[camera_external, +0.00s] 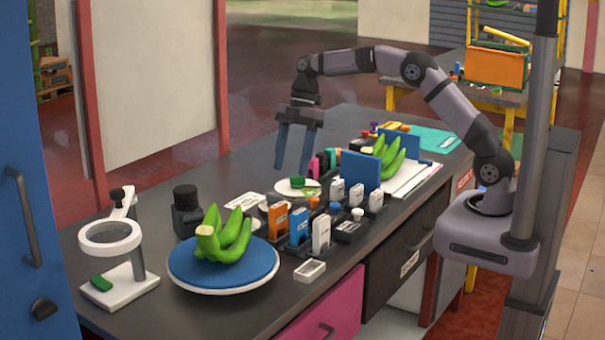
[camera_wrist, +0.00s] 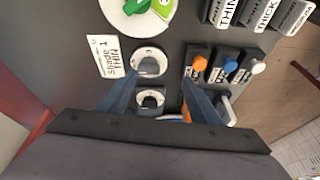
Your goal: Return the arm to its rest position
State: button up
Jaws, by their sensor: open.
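My gripper (camera_external: 297,148) hangs from my raised arm above the dark bench, fingers pointing down. Its two blue fingers are apart with nothing between them. In the wrist view my gripper (camera_wrist: 150,97) shows its fingers spread over the bench top. A round knob-like part (camera_wrist: 150,62) and a second dark-and-white part (camera_wrist: 150,98) lie below, between or just beyond the fingers in that view. My arm arches back to its base at the right.
A green banana bunch (camera_external: 222,238) sits on a blue round plate (camera_external: 190,265). A white ring stand (camera_external: 110,238) stands left. Small boxes (camera_external: 300,226) stand in holders along the front.

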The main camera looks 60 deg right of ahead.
jog(key=s+d+f+m+h+p, duration=0.1)
jog(key=s+d+m, duration=0.3)
jog(key=s, duration=0.5)
jog(key=s+d+f+m+h+p, duration=0.1)
jog(key=s+d+f+m, duration=0.2)
jog(key=s+m, duration=0.4)
jog(key=s+d+f+m+h+p, duration=0.1)
jog(key=s+d+m, duration=0.4)
jog(key=s, duration=0.8)
jog(key=shift+f+m+h+p, duration=0.35)
jog(key=shift+f+m+h, duration=0.05)
jog(key=shift+f+h, duration=0.1)
jog(key=shift+s+a, duration=0.1)
jog(key=shift+c, duration=0.6)
jog(key=shift+r, duration=0.1)
